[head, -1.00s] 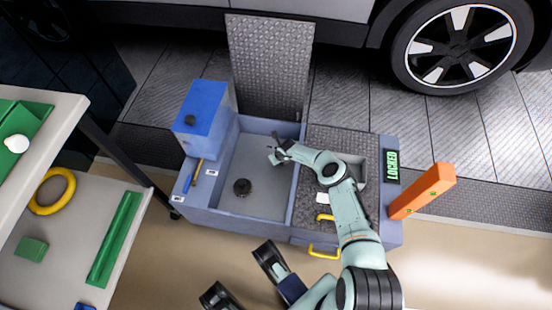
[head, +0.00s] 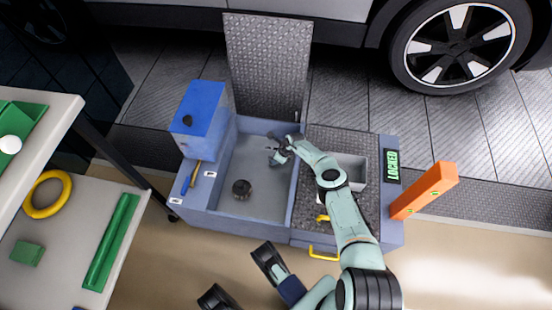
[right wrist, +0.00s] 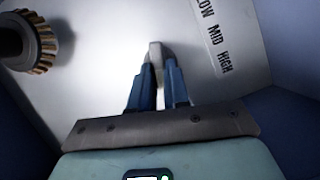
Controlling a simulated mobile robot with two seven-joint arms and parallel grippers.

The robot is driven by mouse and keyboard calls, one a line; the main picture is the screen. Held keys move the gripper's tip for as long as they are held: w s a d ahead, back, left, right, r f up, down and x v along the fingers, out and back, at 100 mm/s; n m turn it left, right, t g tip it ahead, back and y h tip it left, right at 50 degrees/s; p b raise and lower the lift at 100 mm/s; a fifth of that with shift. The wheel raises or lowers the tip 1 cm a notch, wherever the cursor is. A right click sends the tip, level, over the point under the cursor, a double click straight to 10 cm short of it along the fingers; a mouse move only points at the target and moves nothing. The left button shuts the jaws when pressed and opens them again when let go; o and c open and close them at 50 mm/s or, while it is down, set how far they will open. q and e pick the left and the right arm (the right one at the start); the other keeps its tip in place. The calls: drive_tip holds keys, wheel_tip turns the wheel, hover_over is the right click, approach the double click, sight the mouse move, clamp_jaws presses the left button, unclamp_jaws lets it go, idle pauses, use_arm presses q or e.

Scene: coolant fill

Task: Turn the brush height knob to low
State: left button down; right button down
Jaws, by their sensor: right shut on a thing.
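My right gripper (head: 276,157) is inside the grey open basin of the blue machine, near its right wall. In the right wrist view, the gripper (right wrist: 158,62) has its two blue fingers shut on a small pale grey knob (right wrist: 156,50). The fingers hide much of the knob, and I cannot tell which setting it points at. A label plate (right wrist: 217,38) reading LOW, MID, HIGH lies to the right of the knob. A round brush (right wrist: 38,42) shows at the upper left; it is the dark round part on the basin floor (head: 241,188).
The basin's tread-plate lid (head: 268,60) stands open at the back. A blue box (head: 203,108) rises on the left, and an orange post (head: 425,190) stands on the right. A bench (head: 75,240) is at the left. The basin floor is mostly clear.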

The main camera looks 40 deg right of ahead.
idle(0.4)
drive_tip(key=c, duration=1.1)
unclamp_jaws()
use_arm(q)
drive_tip(key=w+d+r+m+t+p, duration=0.1)
drive_tip(key=w+d+r+t+p, duration=0.2)
drive_tip(key=w+r+p, duration=0.5)
wheel_tip(320, 180, up, 3)
drive_tip(key=shift+w+f+t, duration=0.1)
drive_tip(key=shift+w+t, duration=0.3)
drive_tip(key=shift+w, duration=0.6)
use_arm(e)
drive_tip(key=v, duration=1.3)
drive_tip(key=shift+r, duration=0.2)
drive_tip(key=shift+o, duration=0.3)
